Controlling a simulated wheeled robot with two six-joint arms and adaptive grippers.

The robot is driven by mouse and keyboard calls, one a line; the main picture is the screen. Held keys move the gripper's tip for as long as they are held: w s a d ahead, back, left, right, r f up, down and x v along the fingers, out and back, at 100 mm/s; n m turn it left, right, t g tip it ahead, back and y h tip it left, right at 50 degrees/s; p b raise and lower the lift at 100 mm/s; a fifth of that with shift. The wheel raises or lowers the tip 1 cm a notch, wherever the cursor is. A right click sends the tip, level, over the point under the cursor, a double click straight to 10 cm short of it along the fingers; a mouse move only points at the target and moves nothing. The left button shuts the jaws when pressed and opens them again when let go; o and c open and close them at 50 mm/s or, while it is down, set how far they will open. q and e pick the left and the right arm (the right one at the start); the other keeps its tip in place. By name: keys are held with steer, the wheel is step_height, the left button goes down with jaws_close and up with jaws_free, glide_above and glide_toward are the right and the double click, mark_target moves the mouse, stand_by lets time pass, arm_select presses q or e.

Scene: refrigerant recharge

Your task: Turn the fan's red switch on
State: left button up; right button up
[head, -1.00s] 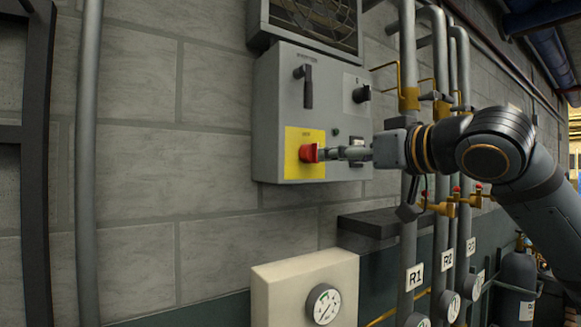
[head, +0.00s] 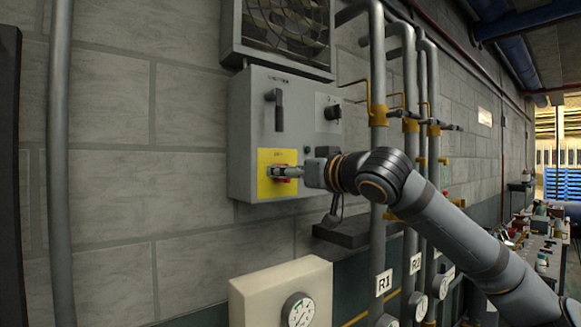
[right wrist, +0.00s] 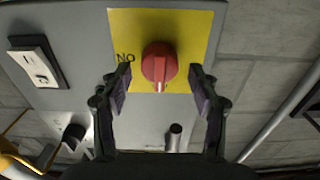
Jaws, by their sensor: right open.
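The red switch (right wrist: 158,62) is a round knob with a raised grip and a pale mark, on a yellow plate (right wrist: 190,30). The plate is on the grey control box (head: 240,120) below the fan (head: 285,25). In the head view my right gripper (head: 281,172) is at the switch and partly hides it. In the right wrist view my right gripper (right wrist: 159,90) is open, with one finger on each side of the switch and gaps to it. No contact shows. My left gripper is not in view.
A black lever (head: 278,110) and a black knob (head: 333,112) sit on the box above the yellow plate. Vertical pipes (head: 378,150) with yellow fittings stand close to the right. A dark shelf (head: 340,235) and a cream gauge box (head: 270,290) are below.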

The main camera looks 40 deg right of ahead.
steer(key=shift+w+f, duration=0.1)
steer(key=shift+w, duration=0.05)
steer(key=shift+c, duration=1.2)
steer(key=shift+w, duration=0.1)
steer(key=shift+c, duration=1.3)
steer(key=c, duration=0.5)
steer(key=shift+c, duration=0.7)
steer(key=shift+d+m, duration=0.1)
steer(key=shift+m, duration=2.2)
steer(key=m, duration=0.4)
steer(key=shift+b, duration=0.3)
steer(key=m+b, duration=0.1)
steer(key=m, duration=0.3)
steer(key=shift+d+f+m, duration=0.1)
steer(key=shift+f+m, duration=0.05)
steer(key=shift+m, duration=0.15)
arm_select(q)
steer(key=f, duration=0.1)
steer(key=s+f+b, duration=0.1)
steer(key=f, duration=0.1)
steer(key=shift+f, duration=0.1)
arm_select(e)
steer(key=m, duration=0.4)
steer(key=shift+m, duration=0.3)
steer(key=shift+f, duration=0.1)
